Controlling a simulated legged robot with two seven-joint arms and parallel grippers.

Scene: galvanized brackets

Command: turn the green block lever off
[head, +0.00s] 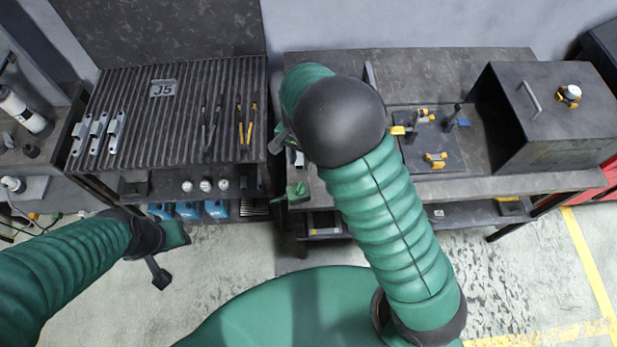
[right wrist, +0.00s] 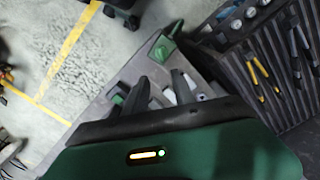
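The green block lever (head: 297,193) sits at the front left corner of the right-hand bench in the head view. In the right wrist view the green block (right wrist: 163,50) shows at the bench corner, its handle sticking out toward the top right. My right gripper (right wrist: 160,78) has its two dark fingers apart, with the block beyond the fingertips and not touching them. In the head view my right arm hides most of this gripper. My left gripper (head: 161,274) hangs over the floor at the left, clear of the benches; its finger gap is unclear.
The slatted bench (head: 185,85) on the left holds pliers and metal brackets. The right-hand bench (head: 480,187) carries a dark mat (head: 450,155) with yellow-handled items and a large dark box (head: 548,115). Small grey parts (head: 299,159) lie behind the lever. The floor in front is open.

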